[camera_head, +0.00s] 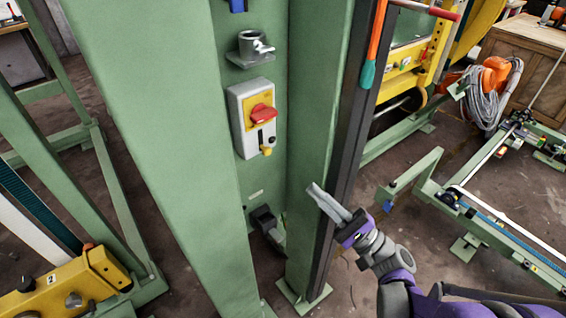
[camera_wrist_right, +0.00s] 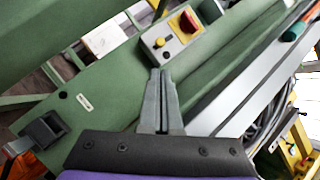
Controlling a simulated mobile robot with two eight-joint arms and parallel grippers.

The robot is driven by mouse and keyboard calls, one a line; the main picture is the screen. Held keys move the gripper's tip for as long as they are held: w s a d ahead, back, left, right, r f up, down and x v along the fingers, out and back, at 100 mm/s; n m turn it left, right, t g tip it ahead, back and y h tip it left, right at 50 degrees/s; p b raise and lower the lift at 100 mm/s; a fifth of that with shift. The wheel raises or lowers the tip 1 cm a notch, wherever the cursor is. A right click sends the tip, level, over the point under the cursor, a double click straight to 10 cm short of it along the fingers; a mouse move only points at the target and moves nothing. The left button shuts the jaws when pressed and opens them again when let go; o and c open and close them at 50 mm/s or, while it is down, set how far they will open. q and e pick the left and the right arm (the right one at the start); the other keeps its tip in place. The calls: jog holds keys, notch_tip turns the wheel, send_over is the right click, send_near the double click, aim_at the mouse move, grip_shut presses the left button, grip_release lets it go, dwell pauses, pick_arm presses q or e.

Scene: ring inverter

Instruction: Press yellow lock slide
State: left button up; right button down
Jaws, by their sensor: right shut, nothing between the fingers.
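The yellow lock slide (camera_head: 266,150) is a small yellow knob at the lower end of a grey switch box (camera_head: 241,128) on the green panel. The box also carries a red rotary handle (camera_head: 262,114) on a yellow plate. In the right wrist view the yellow slide (camera_wrist_right: 159,42) shows beyond my fingertips, left of the red handle (camera_wrist_right: 187,22). My right gripper (camera_head: 314,188) is shut and empty, below and to the right of the box, apart from it, in front of the right green post. It also shows in the right wrist view (camera_wrist_right: 160,72). My left gripper is not in view.
Green posts (camera_head: 318,130) flank the recessed panel on both sides. A grey round bracket (camera_head: 250,46) sits above the box and a dark fitting (camera_head: 266,222) below it. A teal-and-orange handled tool (camera_head: 368,72) hangs by the right post.

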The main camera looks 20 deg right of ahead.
aim_at(265, 150)
jog(key=shift+s+r, duration=0.1)
jog(key=shift+a, duration=0.1)
jog(key=x, duration=1)
notch_tip(265, 150, up, 4)
jog(key=p, duration=0.3)
dwell(0.4)
